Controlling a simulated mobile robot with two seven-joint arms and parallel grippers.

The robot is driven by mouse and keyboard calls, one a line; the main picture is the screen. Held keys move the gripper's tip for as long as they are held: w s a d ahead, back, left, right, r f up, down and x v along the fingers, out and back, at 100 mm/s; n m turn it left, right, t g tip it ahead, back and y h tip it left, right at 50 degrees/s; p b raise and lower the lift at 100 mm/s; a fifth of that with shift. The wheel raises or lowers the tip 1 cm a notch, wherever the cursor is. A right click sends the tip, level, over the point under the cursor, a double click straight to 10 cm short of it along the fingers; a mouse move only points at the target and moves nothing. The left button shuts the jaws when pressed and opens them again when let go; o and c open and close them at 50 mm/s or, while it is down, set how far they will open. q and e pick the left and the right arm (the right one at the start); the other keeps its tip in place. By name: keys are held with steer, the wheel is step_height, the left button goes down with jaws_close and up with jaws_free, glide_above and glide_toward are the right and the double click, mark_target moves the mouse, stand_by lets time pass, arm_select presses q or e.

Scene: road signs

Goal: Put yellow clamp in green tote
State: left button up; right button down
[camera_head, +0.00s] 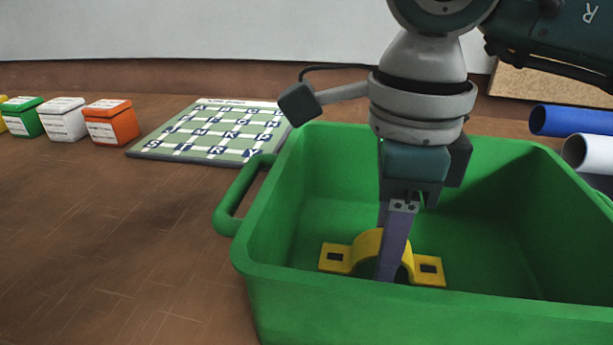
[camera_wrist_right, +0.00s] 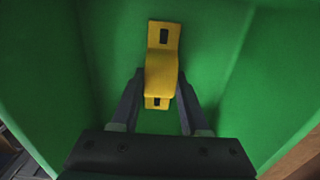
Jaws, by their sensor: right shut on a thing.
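The yellow clamp (camera_head: 341,258) is an arched bracket with a flat slotted foot at each end. It is inside the green tote (camera_head: 420,301), between the walls; I cannot tell whether it touches the floor of the tote. My right gripper (camera_head: 390,270) reaches down into the tote and is shut on the clamp's arched middle, partly hiding it. In the right wrist view the clamp (camera_wrist_right: 163,62) lies between the two fingers (camera_wrist_right: 160,92), with green tote surface (camera_wrist_right: 225,50) behind it. My left gripper is not in view.
A green-and-white grid board (camera_head: 210,135) lies left of the tote. Small orange (camera_head: 111,122), white (camera_head: 63,119) and green (camera_head: 22,117) boxes stand at the far left. Blue (camera_head: 570,121) and white (camera_head: 588,153) tubes lie right of the tote. The wooden table at front left is clear.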

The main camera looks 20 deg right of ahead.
steer(key=shift+f, duration=0.15)
steer(key=shift+c, duration=2)
jaws_free()
step_height(320, 180, up, 12)
steer(key=shift+r+b, duration=0.2)
steer(key=shift+b, duration=0.15)
